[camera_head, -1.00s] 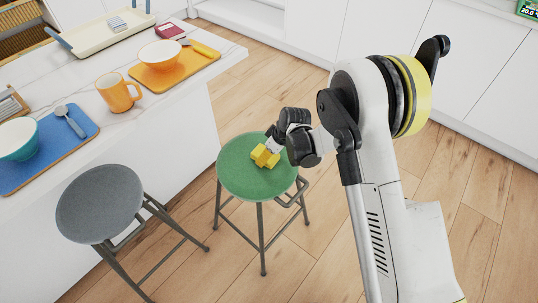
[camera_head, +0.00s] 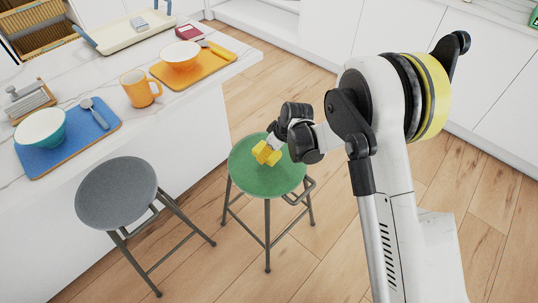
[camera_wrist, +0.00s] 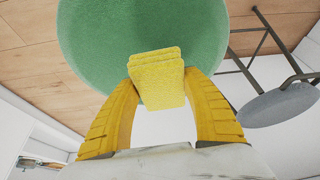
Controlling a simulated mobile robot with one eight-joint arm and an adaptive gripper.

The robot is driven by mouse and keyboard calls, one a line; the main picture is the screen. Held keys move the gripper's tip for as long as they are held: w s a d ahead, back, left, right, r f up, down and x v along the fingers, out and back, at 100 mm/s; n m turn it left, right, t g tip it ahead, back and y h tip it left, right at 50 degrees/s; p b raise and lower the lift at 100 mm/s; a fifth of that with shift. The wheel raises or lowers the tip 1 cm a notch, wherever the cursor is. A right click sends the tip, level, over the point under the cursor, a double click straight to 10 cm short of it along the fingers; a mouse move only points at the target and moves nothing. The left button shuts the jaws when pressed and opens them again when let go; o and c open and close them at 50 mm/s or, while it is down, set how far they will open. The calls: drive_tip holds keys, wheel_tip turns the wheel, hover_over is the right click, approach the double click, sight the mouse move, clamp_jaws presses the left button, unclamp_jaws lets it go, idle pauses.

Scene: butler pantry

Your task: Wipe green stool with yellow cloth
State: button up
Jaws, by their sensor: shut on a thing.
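The green stool (camera_head: 262,178) stands on the wood floor, right of the grey stool, and its round seat (camera_wrist: 105,45) fills the upper part of the wrist view. My gripper (camera_head: 266,153) is over the far part of the seat. In the wrist view its yellow fingers (camera_wrist: 160,92) are shut on the folded yellow cloth (camera_wrist: 157,78), which sticks out past the fingertips toward the seat. In the head view the cloth is hard to tell from the yellow fingers. I cannot tell whether the cloth touches the seat.
A grey stool (camera_head: 117,192) stands left of the green one, beside the white counter (camera_head: 145,125). On the counter are an orange mug (camera_head: 138,89), a blue board (camera_head: 78,139), an orange board (camera_head: 217,63) and bowls. Bare floor (camera_head: 325,225) lies in front and right.

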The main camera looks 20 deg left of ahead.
drive_tip(key=shift+r+p, duration=0.55)
drive_tip(key=shift+r, duration=0.85)
